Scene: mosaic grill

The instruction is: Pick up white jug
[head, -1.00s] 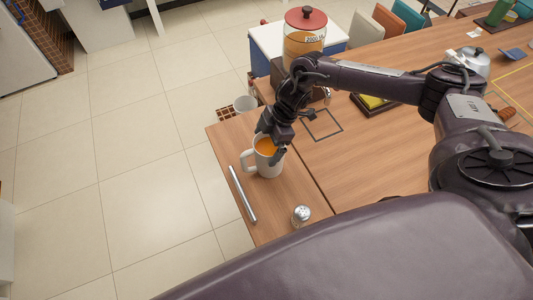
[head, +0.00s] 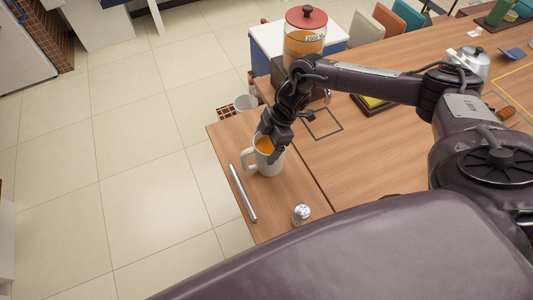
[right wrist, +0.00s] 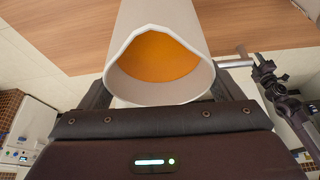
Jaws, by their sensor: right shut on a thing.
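The white jug (head: 265,159) stands upright on the wooden table near its left end, with orange liquid inside and its handle toward the left. In the right wrist view the jug (right wrist: 124,84) lies between the two fingers, its rim toward the camera. My right gripper (head: 271,150) reaches down over the jug's far right side and is shut on it. The fingers partly hide the jug in the head view. I cannot tell whether the jug's base touches the table. My left gripper is not in view.
A silver rod (head: 242,193) lies left of the jug, and a shaker (head: 301,213) stands nearer. A red-lidded glass dispenser (head: 304,40) stands behind my wrist. Tiled floor lies left.

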